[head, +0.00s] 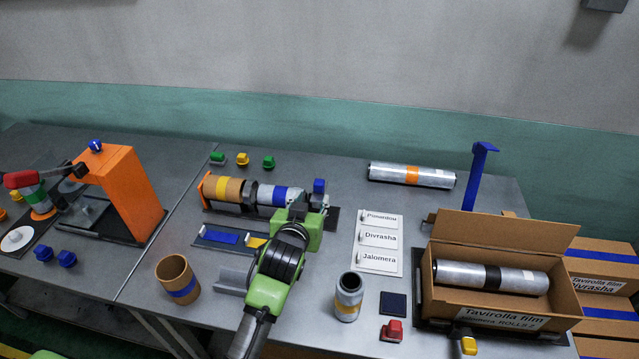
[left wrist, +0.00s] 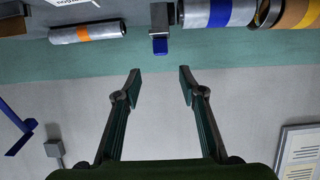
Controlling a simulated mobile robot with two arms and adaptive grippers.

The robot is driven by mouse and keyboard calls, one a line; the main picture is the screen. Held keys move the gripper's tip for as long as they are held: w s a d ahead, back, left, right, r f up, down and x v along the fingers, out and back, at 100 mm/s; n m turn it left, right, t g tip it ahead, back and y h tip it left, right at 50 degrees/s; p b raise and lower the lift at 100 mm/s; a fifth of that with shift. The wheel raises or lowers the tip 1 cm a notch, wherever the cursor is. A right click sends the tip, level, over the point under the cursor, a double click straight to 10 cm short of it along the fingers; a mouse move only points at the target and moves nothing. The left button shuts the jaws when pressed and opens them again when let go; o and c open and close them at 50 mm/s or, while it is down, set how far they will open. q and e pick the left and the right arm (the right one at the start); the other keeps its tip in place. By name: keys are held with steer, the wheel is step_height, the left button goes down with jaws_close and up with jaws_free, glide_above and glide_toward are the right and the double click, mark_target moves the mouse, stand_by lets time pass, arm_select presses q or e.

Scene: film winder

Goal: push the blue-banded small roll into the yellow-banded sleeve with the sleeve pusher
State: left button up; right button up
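The yellow-banded sleeve (head: 228,189), a brown tube, lies against the orange end of the sleeve pusher (head: 204,189). The grey blue-banded small roll (head: 272,195) lies in line to its right, with a dark ring between them. The pusher's blue handle (head: 319,186) stands at the right end. My left gripper (head: 312,207) is at that end, fingers apart and empty. In the left wrist view the blue handle (left wrist: 160,46) shows beyond and between the open fingertips (left wrist: 160,75). There the roll (left wrist: 222,13) and sleeve (left wrist: 298,13) show at the top right. My right gripper is not in view.
A brown blue-banded sleeve (head: 177,279) and a grey roll (head: 347,297) stand upright in front. A label card (head: 379,243) lies right of the pusher. An open carton (head: 500,312) holds a roll. An orange press (head: 130,190) stands left. An orange-banded roll (head: 411,175) lies behind.

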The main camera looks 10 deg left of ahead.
mark_target(318, 186)
arm_select(q)
steer(key=p+x, duration=0.1)
steer(key=x, duration=1.2)
steer(key=shift+f, duration=0.2)
steer(key=shift+a, duration=0.1)
jaws_close()
